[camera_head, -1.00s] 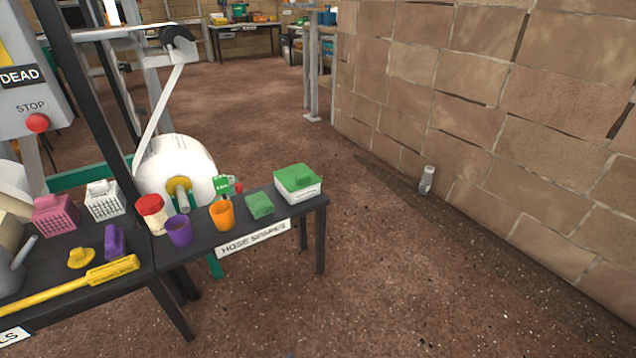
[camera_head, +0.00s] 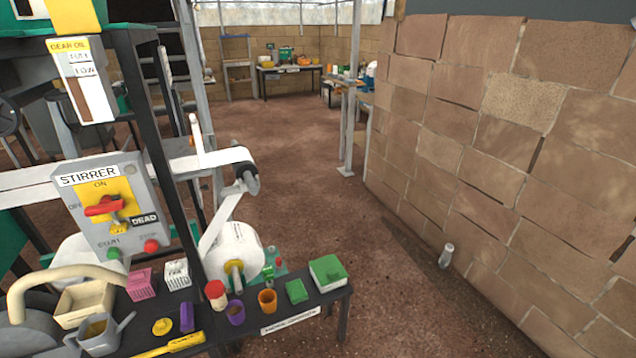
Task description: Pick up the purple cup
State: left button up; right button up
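The purple cup (camera_head: 236,312) stands upright on the dark low table (camera_head: 327,295), near its front edge. A red-lidded white jar (camera_head: 215,293) is just to its left and behind it, and an orange cup (camera_head: 267,300) is to its right. Neither of my grippers shows in the head view.
A green block (camera_head: 297,291) and a green-lidded box (camera_head: 327,272) stand to the right on the table. A purple object (camera_head: 187,317), a yellow tool (camera_head: 172,345) and a watering can (camera_head: 99,334) lie to the left.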

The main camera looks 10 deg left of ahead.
aim_at(235, 310)
jog(key=u, duration=1.15)
